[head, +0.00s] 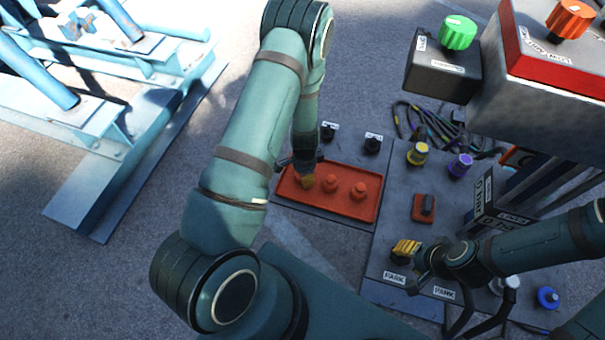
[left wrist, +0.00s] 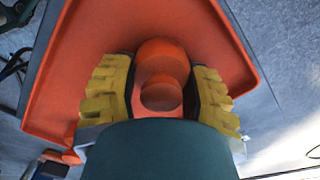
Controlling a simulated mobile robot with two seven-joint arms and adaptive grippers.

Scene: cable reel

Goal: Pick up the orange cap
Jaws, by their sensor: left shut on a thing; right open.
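An orange-red tray (head: 345,209) lies on a grey panel and holds orange caps. Two of them, a middle cap (head: 330,183) and a right cap (head: 359,190), show clearly. My left gripper (head: 306,181) reaches down over the left part of the tray. In the left wrist view its yellow fingers (left wrist: 168,98) are shut on an orange cap (left wrist: 162,58), one on each side. I cannot tell whether this cap still touches the tray. My right gripper (head: 405,252) is open, low over the right panel near a PARK label.
A yellow knob (head: 418,153), a purple knob (head: 460,164) and a red block with a dark lever (head: 424,208) stand on the right panel. Cables lie behind. A control box with a green knob (head: 458,32) rises at upper right. Blue steel framework (head: 130,130) is at left.

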